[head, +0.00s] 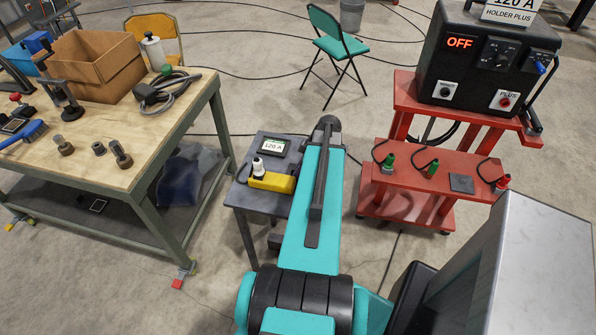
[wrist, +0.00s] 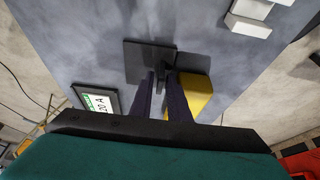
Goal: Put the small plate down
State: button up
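The small plate (wrist: 140,55) is a dark square with a small raised grip at its middle, seen in the wrist view over a grey table top. My gripper (wrist: 164,80) has its two dark fingers closed about that grip. The plate is close to the table surface; I cannot tell whether it touches. In the head view, my arm hides the gripper and this plate.
The grey table (head: 258,200) carries a 120 A display (head: 272,146) and a yellow block (head: 272,181); the block is close beside my fingers. White blocks (wrist: 260,12) show farther off. A red cart (head: 420,160) with a dark square (head: 461,184) stands right, a wooden bench (head: 105,175) left.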

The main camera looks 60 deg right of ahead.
jog(key=shift+f, duration=0.2)
dwell(0.5)
grip_shut()
jog(key=shift+w, duration=0.1)
